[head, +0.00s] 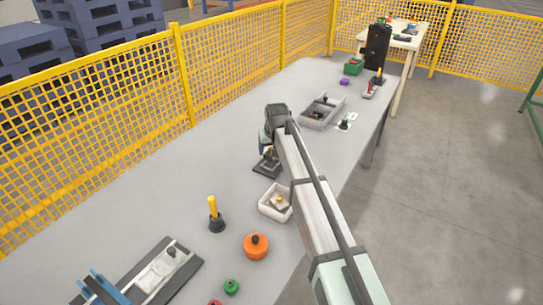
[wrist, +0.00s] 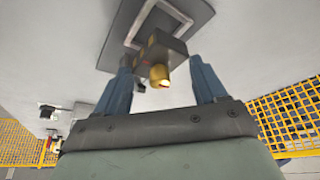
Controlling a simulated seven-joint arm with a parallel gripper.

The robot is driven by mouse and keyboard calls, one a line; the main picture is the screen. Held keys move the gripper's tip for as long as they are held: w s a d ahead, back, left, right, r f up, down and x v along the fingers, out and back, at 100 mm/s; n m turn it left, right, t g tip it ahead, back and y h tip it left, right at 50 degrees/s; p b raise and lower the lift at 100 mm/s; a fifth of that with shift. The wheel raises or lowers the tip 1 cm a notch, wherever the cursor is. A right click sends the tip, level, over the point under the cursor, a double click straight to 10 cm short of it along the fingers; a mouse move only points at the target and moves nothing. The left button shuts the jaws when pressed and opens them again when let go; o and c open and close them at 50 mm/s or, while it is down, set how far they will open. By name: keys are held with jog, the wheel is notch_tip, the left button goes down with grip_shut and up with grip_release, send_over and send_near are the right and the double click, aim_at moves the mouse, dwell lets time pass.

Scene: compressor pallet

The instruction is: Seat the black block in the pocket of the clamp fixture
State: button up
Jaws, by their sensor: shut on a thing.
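The clamp fixture is a dark plate (head: 265,170) on the table, partly hidden under my arm. In the wrist view its dark plate (wrist: 196,14) carries a light raised frame around the pocket. My gripper (wrist: 166,80), with blue fingers, is shut on the black block (wrist: 172,48), which has a brass-coloured round fitting on it. The block is beside or over the frame's near edge; I cannot tell whether it touches the fixture. In the head view my gripper (head: 267,149) is just above the fixture, and the block is mostly hidden there.
A white bin (head: 268,209) stands close in front of the fixture. A grey divided tray (head: 334,104) lies beyond my arm. A yellow-handled post (head: 214,216) and an orange round part (head: 256,246) stand nearer. The table left of the fixture is clear, up to a yellow mesh fence (head: 100,122).

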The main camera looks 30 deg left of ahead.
jog(key=shift+f, duration=1.75)
jog(key=shift+f, duration=0.15)
jog(key=o, duration=1.1)
jog(key=v, duration=1.2)
jog(key=shift+w, duration=0.1)
